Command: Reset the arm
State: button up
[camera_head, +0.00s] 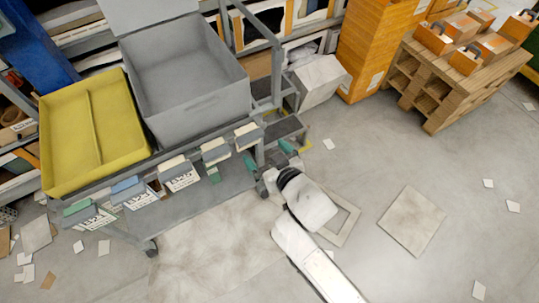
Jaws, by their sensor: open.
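My white arm reaches up from the bottom of the head view, right of centre. It ends in my gripper (268,154), which has a dark body and teal fingertips set apart. It is open, with nothing seen between the fingers. It is near the right end of a grey cart (215,195), by the cart's corner post. I cannot tell whether it touches the cart.
The cart carries a yellow divided tray (118,130) and an empty grey bin (185,85), with several small labelled boxes along its front. Orange boxes (372,45) and a wooden pallet stand (430,85) are at upper right.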

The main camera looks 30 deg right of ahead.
jog(key=shift+v, duration=0.8)
jog(key=s+d+f+m+g+h, duration=0.1)
jog(key=s+d+f+g, duration=0.15)
jog(key=s+d, duration=0.2)
jog(key=s+d+f+g, duration=0.2)
jog(key=s+d+g, duration=0.15)
jog(key=s, duration=0.25)
jog(key=s+g, duration=0.6)
jog(key=s, duration=0.7)
jog(key=shift+s+d+n+g+y, duration=0.3)
jog(key=shift+y, duration=0.1)
jog(key=shift+f, duration=0.15)
jog(key=shift+c, duration=0.5)
